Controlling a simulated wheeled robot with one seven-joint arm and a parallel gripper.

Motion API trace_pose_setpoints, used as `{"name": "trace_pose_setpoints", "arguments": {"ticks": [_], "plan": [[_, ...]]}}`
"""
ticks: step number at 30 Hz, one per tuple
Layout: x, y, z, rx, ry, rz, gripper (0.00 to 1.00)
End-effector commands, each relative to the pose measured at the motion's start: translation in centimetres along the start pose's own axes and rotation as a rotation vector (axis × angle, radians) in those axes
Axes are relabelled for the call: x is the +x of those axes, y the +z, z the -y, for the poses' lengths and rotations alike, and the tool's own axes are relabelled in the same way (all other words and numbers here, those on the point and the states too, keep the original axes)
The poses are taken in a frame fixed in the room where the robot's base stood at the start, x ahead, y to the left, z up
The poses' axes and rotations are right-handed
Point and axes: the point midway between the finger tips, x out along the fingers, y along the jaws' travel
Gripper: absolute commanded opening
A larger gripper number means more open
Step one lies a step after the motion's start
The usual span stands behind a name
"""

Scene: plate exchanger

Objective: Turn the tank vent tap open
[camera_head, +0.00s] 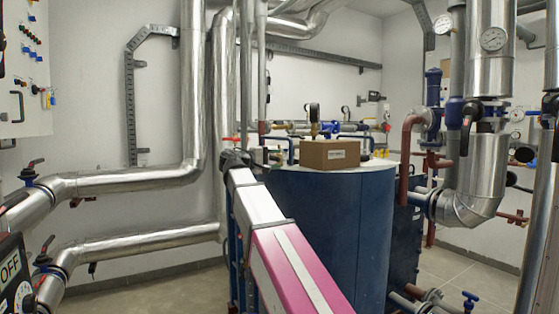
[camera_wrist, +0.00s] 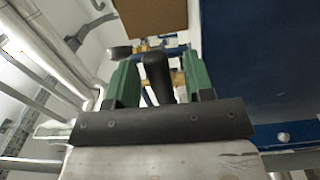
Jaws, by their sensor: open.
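The blue tank (camera_head: 335,225) stands in the middle of the head view, partly behind my arm. Its blue side (camera_wrist: 262,60) fills the right of the wrist view. My gripper (camera_wrist: 160,72) is open, with its two green fingers apart. A dark, rounded, handle-like part (camera_wrist: 156,74) shows between the fingers; I cannot tell whether they touch it or whether it is the vent tap. Brass fittings (camera_wrist: 178,78) show just beyond it. In the head view my wrist is at the tank's left top edge, and the fingertips are hard to make out.
A cardboard box (camera_head: 329,153) sits on the tank top, close to my gripper. Small brass and blue pipework with a gauge (camera_head: 313,112) stands behind it. Silver pipes (camera_head: 130,181) run along the left; a large silver pipe (camera_head: 478,180) stands at right. Floor is clear at lower left.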

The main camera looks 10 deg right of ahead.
Motion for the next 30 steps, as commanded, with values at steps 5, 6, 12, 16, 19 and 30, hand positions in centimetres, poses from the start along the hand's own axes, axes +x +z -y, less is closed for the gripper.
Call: {"name": "trace_pose_setpoints", "arguments": {"ticks": [5,6,12,16,19,30], "plan": [[1.6,0.0,0.0,0.000,-0.001,0.001,0.48],[1.8,0.0,0.0,0.000,-0.001,0.000,0.48],[2.0,0.0,0.0,0.000,-0.001,-0.001,0.48],[2.0,0.0,0.0,0.000,-0.001,-0.001,0.48],[2.0,0.0,0.0,0.000,-0.001,-0.001,0.15],[2.0,0.0,-0.1,-0.022,-0.001,0.000,0.00]]}}
